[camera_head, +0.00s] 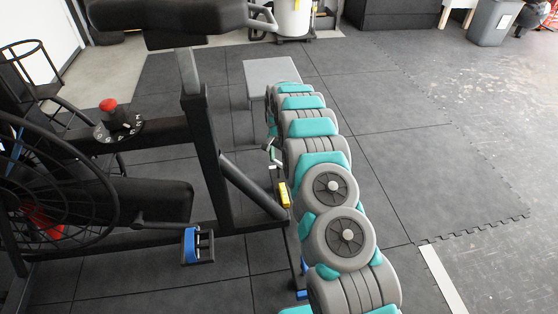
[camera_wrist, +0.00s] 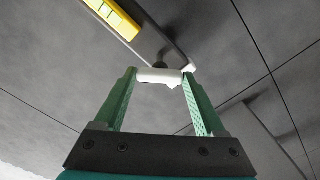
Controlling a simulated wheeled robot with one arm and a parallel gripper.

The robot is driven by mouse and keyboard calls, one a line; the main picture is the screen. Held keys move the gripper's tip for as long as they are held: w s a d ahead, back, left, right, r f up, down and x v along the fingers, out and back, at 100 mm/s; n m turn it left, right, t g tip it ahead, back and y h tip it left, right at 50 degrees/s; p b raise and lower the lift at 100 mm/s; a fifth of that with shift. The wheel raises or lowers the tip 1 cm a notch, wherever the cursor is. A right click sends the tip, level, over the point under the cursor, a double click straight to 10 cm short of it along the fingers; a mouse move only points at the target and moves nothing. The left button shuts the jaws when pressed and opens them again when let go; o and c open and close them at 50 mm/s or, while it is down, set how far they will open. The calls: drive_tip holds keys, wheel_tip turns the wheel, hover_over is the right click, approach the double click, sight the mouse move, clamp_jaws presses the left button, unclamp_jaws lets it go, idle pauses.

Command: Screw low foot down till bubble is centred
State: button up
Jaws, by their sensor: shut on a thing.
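My gripper (camera_wrist: 160,82) has green fingers, shut on a white, roughly cylindrical piece, which looks like the foot (camera_wrist: 158,75), in the wrist view. The foot is at the end of a dark bar (camera_wrist: 155,38) of the exercise bike. A yellow spirit level (camera_wrist: 112,17) lies along that bar. In the head view the level (camera_head: 284,195) shows on the bike's base, and my gripper (camera_head: 274,156) is just beyond it, small and partly hidden by my arm. The bubble is too small to read in either view.
The black exercise bike (camera_head: 205,150) with its fan wheel, seat and blue pedal (camera_head: 190,246) fills the left. A grey box (camera_head: 270,70) stands beyond my arm. Dark floor mats (camera_head: 430,165) to the right are clear. A grey bin (camera_head: 492,22) stands far right.

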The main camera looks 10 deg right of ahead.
sight(279, 162)
drive_tip(key=o, duration=1.3)
drive_tip(key=shift+f, duration=0.1)
wheel_tip(279, 162, up, 8)
drive_tip(key=shift+w+f, duration=0.1)
